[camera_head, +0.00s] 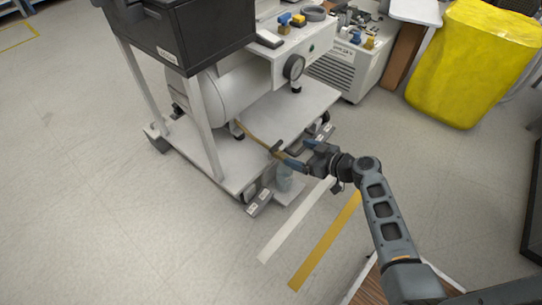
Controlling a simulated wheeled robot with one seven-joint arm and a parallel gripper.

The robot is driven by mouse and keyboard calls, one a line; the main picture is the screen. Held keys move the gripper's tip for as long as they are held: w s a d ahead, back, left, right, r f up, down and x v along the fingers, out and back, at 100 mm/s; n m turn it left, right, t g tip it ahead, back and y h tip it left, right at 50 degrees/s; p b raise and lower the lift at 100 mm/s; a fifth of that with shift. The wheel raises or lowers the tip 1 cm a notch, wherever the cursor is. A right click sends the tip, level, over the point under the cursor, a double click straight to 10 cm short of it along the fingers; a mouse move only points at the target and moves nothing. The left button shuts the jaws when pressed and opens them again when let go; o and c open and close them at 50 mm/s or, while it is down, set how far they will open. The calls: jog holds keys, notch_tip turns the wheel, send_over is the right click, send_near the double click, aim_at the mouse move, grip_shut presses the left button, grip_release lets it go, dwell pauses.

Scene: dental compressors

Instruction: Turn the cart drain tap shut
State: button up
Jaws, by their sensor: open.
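The cart (290,105) is a pale two-level trolley carrying a white cylindrical tank (236,88). A thin brass-coloured drain pipe (257,137) runs from under the tank to the cart's front right edge. A small dark piece, apparently the drain tap (278,146), sits at its outer end. My gripper (296,153) is open beside this end, its blue-tipped fingers pointing left towards it. Whether a finger touches the tap is too small to tell. The tap's exact handle angle is unclear, and my gripper partly hides the area.
A black box (195,35) and gauge (293,67) sit higher on the cart. Striped floor in front is clear.

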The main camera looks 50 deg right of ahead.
aim_at(278, 146)
jog(key=shift+b+x, duration=1.1)
jog(key=shift+x, duration=2.8)
jog(key=shift+c, duration=0.4)
jog(key=c, duration=1)
